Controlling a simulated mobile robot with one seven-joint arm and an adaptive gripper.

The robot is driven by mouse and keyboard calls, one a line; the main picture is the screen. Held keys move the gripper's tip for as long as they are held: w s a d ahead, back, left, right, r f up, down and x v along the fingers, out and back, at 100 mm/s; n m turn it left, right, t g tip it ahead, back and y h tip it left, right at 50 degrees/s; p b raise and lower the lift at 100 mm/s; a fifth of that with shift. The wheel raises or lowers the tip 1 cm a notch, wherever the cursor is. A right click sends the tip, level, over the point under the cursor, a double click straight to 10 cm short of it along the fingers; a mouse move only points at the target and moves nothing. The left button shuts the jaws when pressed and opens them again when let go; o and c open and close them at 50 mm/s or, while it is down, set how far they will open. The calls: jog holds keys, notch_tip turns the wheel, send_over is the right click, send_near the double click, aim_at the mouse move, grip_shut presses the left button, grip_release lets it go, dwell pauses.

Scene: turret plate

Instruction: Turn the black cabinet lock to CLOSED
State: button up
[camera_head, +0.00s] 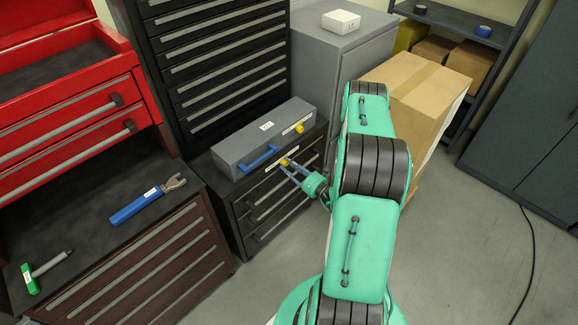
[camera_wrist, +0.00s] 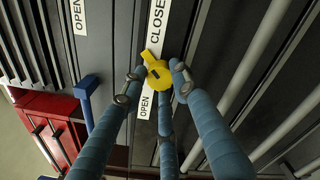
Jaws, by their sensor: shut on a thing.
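The black cabinet (camera_head: 262,210) stands low in the middle of the head view, with silver drawer handles. Its yellow lock knob (camera_head: 284,162) is at the top of its front, partly hidden by my fingers. In the wrist view the yellow knob (camera_wrist: 158,80) has a tab pointing up and left, over the edge of the label strip. The CLOSED label (camera_wrist: 158,25), its end cut off, lies above the knob, and the OPEN label (camera_wrist: 145,104) below it. My gripper (camera_wrist: 160,82) is shut on the knob, its blue-grey fingers around it.
A grey box (camera_head: 262,138) with a blue handle (camera_head: 259,157) and another yellow knob (camera_head: 299,128) sits on the cabinet. A cardboard box (camera_head: 415,90) stands behind my arm.

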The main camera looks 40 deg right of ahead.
jog(key=shift+d+r, duration=0.1)
jog(key=shift+d, duration=0.05)
jog(key=o, duration=1.1)
jog(key=shift+o, duration=0.2)
jog(key=s, duration=1.2)
jog(key=shift+f, duration=0.2)
jog(key=shift+w+r, duration=0.1)
